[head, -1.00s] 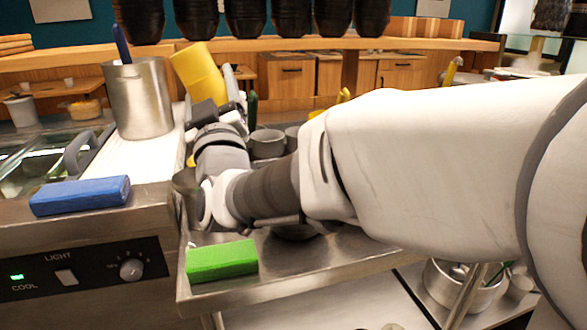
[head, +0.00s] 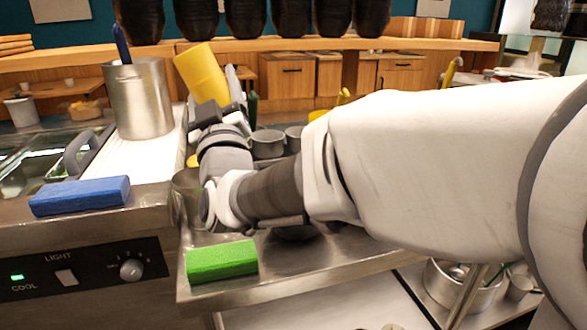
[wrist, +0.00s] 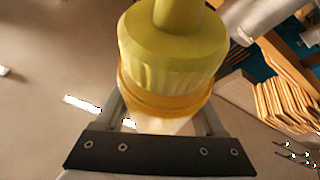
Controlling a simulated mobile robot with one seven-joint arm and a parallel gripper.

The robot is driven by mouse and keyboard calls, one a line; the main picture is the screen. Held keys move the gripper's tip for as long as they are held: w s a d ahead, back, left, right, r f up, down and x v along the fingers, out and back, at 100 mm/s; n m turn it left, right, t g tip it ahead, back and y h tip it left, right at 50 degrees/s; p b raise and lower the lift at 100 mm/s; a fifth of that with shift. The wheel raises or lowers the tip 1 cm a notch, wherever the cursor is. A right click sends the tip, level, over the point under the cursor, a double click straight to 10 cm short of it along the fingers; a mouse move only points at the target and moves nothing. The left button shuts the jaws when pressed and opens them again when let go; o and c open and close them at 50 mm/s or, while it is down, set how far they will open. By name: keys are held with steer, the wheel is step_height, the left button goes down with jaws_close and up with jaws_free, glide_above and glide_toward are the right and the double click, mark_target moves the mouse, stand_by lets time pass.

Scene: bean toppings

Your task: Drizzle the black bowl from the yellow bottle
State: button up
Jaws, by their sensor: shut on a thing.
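The yellow bottle (head: 202,74) is tilted in the head view, above the back left of the steel cart. My gripper (head: 228,92) is shut on it. In the wrist view the bottle's ridged yellow cap (wrist: 172,60) and spout fill the top middle, and my gripper's fingers (wrist: 165,115) stand on both sides of its body. No stream from the spout is visible. The black bowl is not clearly seen. A dark patch shows under my arm on the cart, but I cannot tell whether it is the bowl.
A green block (head: 222,261) lies at the cart's front left. A blue block (head: 80,196) and a steel canister (head: 138,98) stand on the counter at left. Small grey cups (head: 267,144) stand behind my arm. Dark containers hang along the top.

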steer(key=w+d+f, duration=0.2)
steer(key=d, duration=0.5)
steer(key=shift+d, duration=0.25)
steer(key=shift+f, duration=0.1)
stand_by(0.9)
